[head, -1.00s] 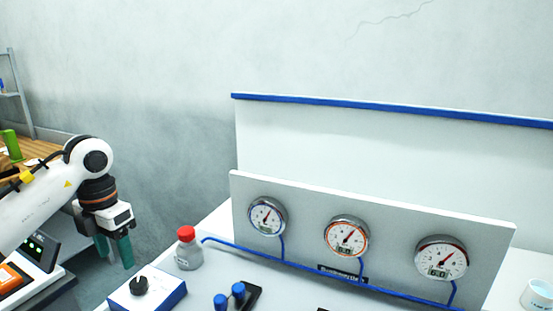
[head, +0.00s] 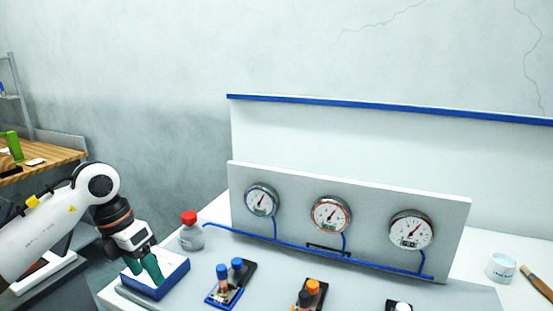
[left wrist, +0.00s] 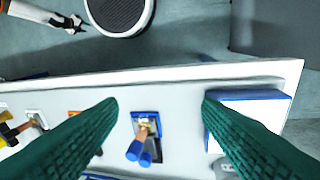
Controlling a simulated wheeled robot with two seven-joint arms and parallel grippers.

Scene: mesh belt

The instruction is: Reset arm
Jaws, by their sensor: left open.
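My left gripper (head: 152,272) reaches in from the left in the head view. A blue-handled valve (left wrist: 143,140) shows beyond the gap, and the box (left wrist: 270,106) is partly behind the right finger. What looks like my right gripper (left wrist: 73,23) is small at the wrist view's top left; its jaws are unclear.
A red-capped bottle (head: 190,232) stands behind the box. A panel with three gauges (head: 331,214) stands at the back of the bench. The blue-handled valve (head: 230,283) and an orange-handled valve (head: 308,294) sit in front of it. A white cup (head: 501,267) is at right.

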